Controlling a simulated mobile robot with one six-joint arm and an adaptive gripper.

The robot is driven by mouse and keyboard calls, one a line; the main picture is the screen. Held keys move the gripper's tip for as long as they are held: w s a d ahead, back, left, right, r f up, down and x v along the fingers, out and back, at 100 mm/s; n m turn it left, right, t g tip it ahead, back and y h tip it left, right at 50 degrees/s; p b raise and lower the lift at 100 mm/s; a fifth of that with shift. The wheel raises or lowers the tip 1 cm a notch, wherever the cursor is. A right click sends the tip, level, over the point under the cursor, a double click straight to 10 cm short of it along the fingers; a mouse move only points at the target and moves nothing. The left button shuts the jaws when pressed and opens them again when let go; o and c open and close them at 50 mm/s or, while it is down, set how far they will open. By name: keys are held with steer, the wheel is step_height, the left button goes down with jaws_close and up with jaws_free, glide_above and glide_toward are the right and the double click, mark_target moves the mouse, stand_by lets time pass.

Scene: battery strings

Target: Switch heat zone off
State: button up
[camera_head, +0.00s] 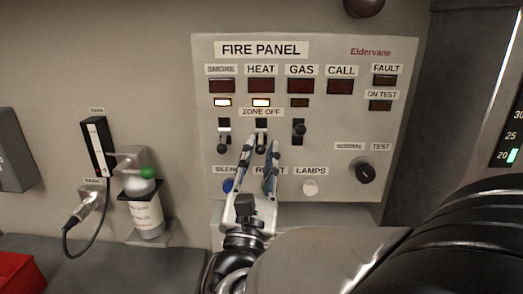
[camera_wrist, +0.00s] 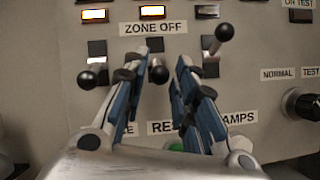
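The fire panel (camera_head: 400,120) has a row of three ZONE OFF levers. The heat lever (camera_wrist: 158,75) is the middle one, its black knob pointing down. The lamp above it, under HEAT (camera_head: 261,102), is lit. My gripper (camera_wrist: 166,62) is partly open, with one blue-padded finger on each side of the heat lever. The knob shows between the fingertips, close to the left one; I cannot tell whether they touch. In the head view my gripper (camera_head: 262,143) partly covers the lever.
The smoke lever (camera_wrist: 86,79) is down and its lamp (camera_head: 222,102) is lit. The gas lever (camera_wrist: 224,32) is up and its lamp (camera_head: 299,103) is dark. A rotary knob (camera_head: 365,172) sits right; a bottle (camera_head: 147,212) stands left.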

steer(key=v, duration=0.6)
